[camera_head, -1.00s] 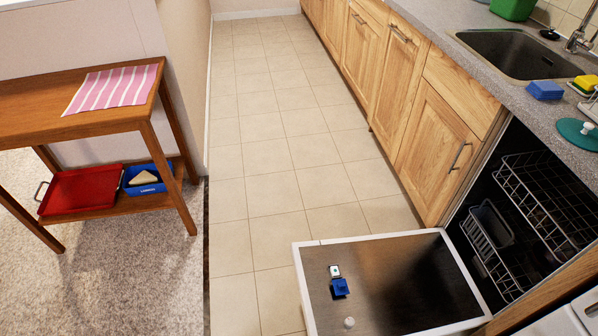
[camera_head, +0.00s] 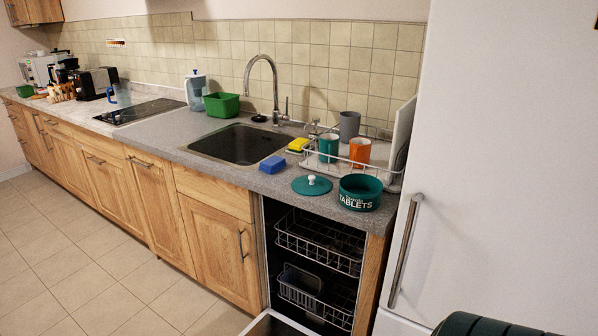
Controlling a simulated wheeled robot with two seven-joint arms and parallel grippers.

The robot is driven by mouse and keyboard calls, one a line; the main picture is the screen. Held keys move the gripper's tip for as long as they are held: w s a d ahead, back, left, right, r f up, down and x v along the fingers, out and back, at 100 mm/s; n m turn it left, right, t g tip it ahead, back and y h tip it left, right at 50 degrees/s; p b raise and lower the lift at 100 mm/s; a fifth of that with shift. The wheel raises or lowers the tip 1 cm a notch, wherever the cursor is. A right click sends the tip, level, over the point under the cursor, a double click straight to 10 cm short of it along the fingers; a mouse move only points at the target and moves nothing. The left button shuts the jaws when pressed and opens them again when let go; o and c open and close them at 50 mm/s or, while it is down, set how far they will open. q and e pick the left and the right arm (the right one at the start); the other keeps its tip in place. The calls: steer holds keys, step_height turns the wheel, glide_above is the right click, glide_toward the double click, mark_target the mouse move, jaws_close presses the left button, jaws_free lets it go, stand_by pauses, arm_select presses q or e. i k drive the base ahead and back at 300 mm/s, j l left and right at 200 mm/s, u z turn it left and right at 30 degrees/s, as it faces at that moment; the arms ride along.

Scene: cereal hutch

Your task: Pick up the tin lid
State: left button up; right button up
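The tin lid (camera_head: 312,186) is a round teal disc with a pale knob on top. It lies knob up on the grey worktop (camera_head: 232,178), near the front edge above the open dishwasher. The open teal tin (camera_head: 360,199), marked "TABLETS", stands just to its right. Neither of my grippers is in view.
A blue sponge (camera_head: 272,165) lies left of the lid, by the sink (camera_head: 240,145). A dish rack (camera_head: 375,170) with cups stands behind the lid and tin. A tall white fridge (camera_head: 500,150) bounds the right side. The dishwasher (camera_head: 315,265) below is open.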

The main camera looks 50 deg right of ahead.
mark_target(311, 186)
steer(key=k, duration=0.5)
steer(key=z, duration=1.65)
